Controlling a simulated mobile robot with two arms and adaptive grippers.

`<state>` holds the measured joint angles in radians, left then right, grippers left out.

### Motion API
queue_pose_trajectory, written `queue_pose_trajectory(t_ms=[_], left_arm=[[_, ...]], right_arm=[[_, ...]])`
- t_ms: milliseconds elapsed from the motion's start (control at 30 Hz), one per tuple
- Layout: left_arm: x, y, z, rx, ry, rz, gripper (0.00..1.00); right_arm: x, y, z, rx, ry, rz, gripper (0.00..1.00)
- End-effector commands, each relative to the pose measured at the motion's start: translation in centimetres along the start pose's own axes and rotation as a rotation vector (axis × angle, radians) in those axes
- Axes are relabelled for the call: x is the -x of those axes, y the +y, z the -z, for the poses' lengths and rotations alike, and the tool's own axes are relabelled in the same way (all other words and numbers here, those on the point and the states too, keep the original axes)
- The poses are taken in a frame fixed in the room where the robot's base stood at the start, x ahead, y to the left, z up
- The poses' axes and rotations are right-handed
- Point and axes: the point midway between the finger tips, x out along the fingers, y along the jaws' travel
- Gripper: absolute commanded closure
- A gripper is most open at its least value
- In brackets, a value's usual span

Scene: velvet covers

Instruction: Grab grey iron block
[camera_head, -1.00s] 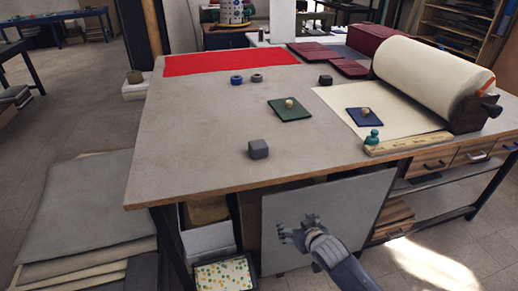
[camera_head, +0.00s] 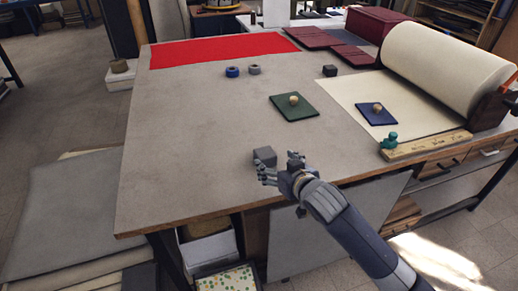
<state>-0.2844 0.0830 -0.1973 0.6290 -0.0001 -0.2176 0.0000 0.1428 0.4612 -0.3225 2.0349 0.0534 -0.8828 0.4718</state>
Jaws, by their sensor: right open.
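The grey iron block (camera_head: 264,155) sits on the bare grey tabletop (camera_head: 190,140), close to the table's front edge. My right gripper (camera_head: 268,174) is open, with its fingers just in front of the block and pointing left. The fingers overlap the block's lower edge in the picture; I cannot tell whether they touch it. My left gripper is not in view.
Behind the block are a green square with a knob (camera_head: 293,107), a blue square with a knob (camera_head: 376,113), a small dark cube (camera_head: 329,71) and a blue ring (camera_head: 232,72). Tabletop left of the block is clear.

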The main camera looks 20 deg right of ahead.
Motion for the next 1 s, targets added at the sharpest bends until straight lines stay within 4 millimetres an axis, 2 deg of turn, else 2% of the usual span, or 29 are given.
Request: queue_pose_trajectory(t_ms=[167, 400, 500, 633, 833, 1000], left_arm=[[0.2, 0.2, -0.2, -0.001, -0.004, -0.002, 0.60], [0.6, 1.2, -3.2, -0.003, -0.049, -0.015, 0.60], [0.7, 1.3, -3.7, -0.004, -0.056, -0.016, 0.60], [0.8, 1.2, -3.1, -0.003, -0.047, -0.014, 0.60], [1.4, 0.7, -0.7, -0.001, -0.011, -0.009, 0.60], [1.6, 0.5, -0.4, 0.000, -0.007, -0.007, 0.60]], right_arm=[[-1.9, 0.0, 0.1, -0.001, -0.001, 0.000, 0.27], [-4.8, 0.0, 0.0, -0.001, 0.000, 0.000, 0.27], [-5.3, 0.0, 0.1, 0.000, 0.001, 0.000, 0.27], [-5.8, 0.1, 0.0, 0.000, 0.000, 0.000, 0.27], [-7.8, 0.5, 0.1, 0.000, -0.001, -0.001, 0.27], [-9.7, 0.5, 0.0, 0.000, 0.000, 0.000, 0.27]])
